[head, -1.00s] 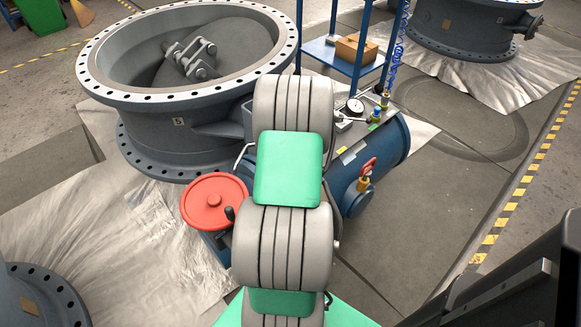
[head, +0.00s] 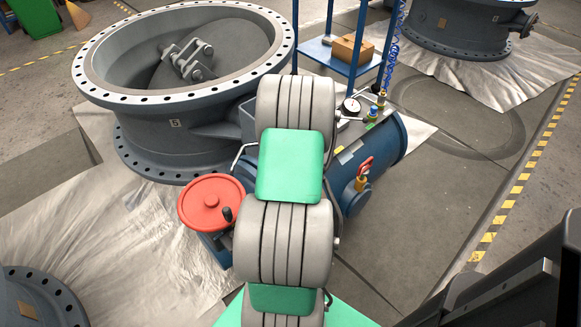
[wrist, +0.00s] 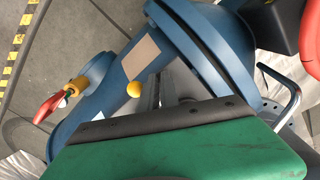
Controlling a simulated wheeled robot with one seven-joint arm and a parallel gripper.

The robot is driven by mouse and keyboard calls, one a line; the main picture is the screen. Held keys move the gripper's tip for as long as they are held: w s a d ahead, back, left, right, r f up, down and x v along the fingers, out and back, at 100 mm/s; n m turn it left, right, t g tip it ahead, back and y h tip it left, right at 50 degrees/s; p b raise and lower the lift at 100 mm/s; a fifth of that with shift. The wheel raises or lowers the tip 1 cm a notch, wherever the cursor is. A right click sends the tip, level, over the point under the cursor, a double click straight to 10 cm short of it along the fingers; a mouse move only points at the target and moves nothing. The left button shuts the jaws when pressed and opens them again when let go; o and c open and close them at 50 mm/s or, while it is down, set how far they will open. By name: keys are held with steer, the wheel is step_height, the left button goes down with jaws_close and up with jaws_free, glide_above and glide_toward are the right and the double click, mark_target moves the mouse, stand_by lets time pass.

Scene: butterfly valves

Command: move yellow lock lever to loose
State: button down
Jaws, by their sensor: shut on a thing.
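The lock lever shows in the wrist view only as a yellow ball knob (wrist: 134,89), close beside the blue actuator cylinder (wrist: 95,107). My gripper (wrist: 160,91) shows as narrow grey fingers just right of the knob, past the green housing with its dark bolted edge. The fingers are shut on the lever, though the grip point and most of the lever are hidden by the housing. In the head view my grey and green arm covers both the gripper and the lever.
A red handwheel (head: 212,201) stands left of my arm. A large open valve body (head: 180,130) is behind it. A blue shelf stand (head: 335,58) holds a cardboard box.

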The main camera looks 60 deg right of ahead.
steer(key=shift+w+f, duration=0.1)
steer(key=shift+f, duration=0.3)
steer(key=shift+w+d+r, duration=0.1)
steer(key=shift+d+r, duration=0.05)
steer(key=shift+d, duration=0.2)
steer(key=shift+d+f, duration=0.2)
steer(key=shift+d, duration=0.5)
steer(key=shift+a+r, duration=0.15)
steer(key=shift+r, duration=0.15)
steer(key=shift+a+r+p, duration=0.15)
steer(key=shift+r+p, duration=2.4)
steer(key=shift+r, duration=0.9)
